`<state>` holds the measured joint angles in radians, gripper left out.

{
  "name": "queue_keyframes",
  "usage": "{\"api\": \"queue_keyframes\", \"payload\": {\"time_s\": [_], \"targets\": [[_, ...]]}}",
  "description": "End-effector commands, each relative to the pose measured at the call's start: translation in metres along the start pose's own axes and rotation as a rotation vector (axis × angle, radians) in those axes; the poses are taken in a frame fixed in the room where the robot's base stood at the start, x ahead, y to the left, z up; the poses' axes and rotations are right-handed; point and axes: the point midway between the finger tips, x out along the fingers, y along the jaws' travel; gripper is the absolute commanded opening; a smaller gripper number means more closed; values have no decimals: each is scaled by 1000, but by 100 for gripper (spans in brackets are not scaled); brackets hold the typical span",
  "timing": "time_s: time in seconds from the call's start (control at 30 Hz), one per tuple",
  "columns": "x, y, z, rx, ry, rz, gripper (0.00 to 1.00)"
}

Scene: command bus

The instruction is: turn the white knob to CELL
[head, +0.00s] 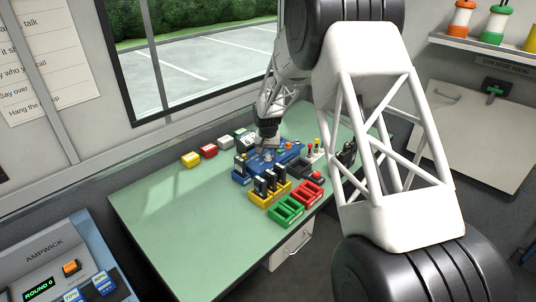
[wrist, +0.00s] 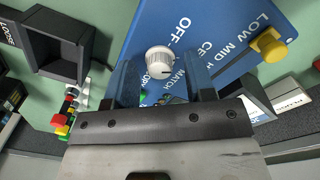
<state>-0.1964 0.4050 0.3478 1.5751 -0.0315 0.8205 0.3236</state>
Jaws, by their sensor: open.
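The white knob (wrist: 159,61) sits on a blue panel (wrist: 215,30) in the wrist view. It is round with a ribbed side, and a dark mark shows on its face toward the lower right. Lettering around it includes OFF, MATCH and a partly visible CE. My gripper (wrist: 163,85) is open, with one dark finger on each side of the knob in the picture and apart from it. I cannot tell how far above the panel the fingertips are. In the head view my gripper (head: 267,143) is over the blue panel (head: 285,157), and the knob is not clearly visible.
A yellow knob (wrist: 269,45) marked LOW MID is on the same panel. A dark open bin (wrist: 55,42) is at left. Yellow (head: 266,200), green (head: 287,211) and red (head: 307,193) trays stand in front of the panel. The green table (head: 165,215) is clear at left.

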Motion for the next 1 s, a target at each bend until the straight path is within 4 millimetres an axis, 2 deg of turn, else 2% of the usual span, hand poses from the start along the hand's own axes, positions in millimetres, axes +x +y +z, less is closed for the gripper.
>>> {"api": "queue_keyframes", "payload": {"time_s": [0.27, 0.8, 1.0], "targets": [[-6, 0, 0, 0, 0, 0, 50], [-66, 0, 0, 0, 1, 0, 50], [-77, 0, 0, 0, 0, 0, 50]]}}
